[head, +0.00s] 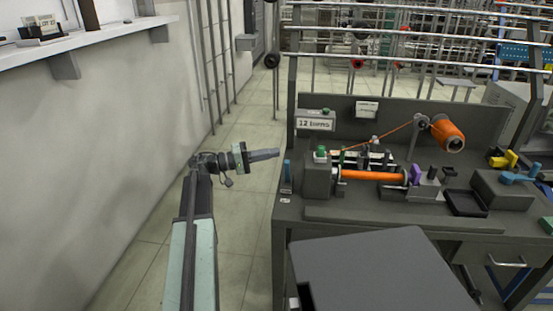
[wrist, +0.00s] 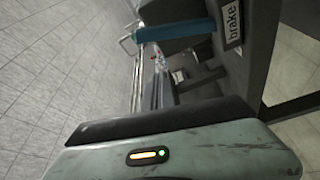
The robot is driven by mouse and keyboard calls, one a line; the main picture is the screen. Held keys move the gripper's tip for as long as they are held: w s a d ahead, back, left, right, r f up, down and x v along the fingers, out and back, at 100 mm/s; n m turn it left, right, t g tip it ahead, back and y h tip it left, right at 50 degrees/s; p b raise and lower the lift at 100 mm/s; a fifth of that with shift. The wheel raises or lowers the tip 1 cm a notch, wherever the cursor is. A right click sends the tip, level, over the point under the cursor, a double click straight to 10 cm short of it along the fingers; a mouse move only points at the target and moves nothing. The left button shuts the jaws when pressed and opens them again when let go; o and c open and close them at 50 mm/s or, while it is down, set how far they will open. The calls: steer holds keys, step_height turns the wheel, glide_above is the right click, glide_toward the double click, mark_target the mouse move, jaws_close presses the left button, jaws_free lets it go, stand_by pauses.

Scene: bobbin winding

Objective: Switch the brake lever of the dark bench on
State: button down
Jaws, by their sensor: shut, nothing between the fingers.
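The dark bench (head: 330,215) fills the right half of the head view. Its brake lever, with a blue handle (head: 287,172), sits at the bench's left end, near the front corner. In the wrist view the blue handle (wrist: 175,32) is at the top, beside a white label reading "brake" (wrist: 233,25). My gripper (head: 278,153) is shut and empty. In the head view its tip is just left of the bench and slightly above the lever in the picture; contact cannot be told. My gripper's dark edge also shows low in the wrist view (wrist: 165,122).
An orange bobbin (head: 372,176) and an orange thread spool (head: 448,135) are on the bench. A sign reading "12 turns" (head: 315,124) stands at its back left. A pale wall (head: 90,130) is at left, with open tiled floor (head: 245,195) between.

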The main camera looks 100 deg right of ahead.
steer(key=w+f, duration=0.1)
steer(key=w, duration=0.6)
steer(key=shift+w+a+b, duration=0.3)
steer(key=shift+w+b, duration=0.05)
steer(key=shift+w, duration=0.05)
steer(key=shift+r, duration=0.1)
